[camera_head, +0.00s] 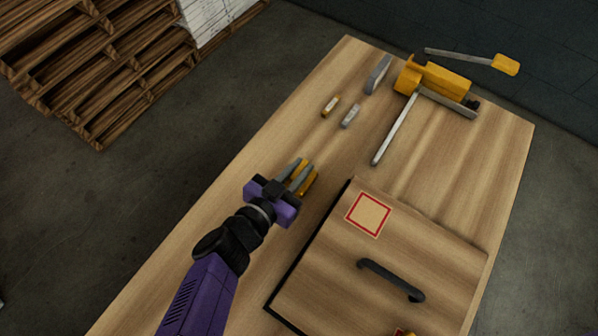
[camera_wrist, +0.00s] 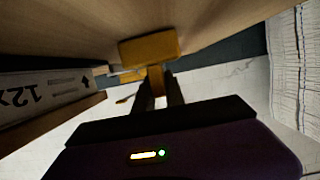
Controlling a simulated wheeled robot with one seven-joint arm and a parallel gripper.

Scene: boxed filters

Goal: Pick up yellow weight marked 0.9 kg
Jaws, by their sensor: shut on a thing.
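My gripper (camera_head: 300,172) reaches over the left part of the wooden table in the head view. It is shut on the yellow weight (camera_head: 308,184), which shows partly between and beside the fingers. In the wrist view the yellow weight (camera_wrist: 150,48) sits at the tips of my gripper (camera_wrist: 157,80), with a wide block and a narrower part between the fingers. Its marking cannot be read. I cannot tell whether it touches the table.
A wooden box with a lid (camera_head: 440,250), dark handle (camera_head: 390,279) and red square (camera_head: 368,214) stands right of my gripper. Small blocks (camera_head: 331,106) (camera_head: 350,116), a grey piece (camera_head: 378,75) and a yellow tool (camera_head: 435,78) lie at the back. Pallets (camera_head: 95,60) stand far left.

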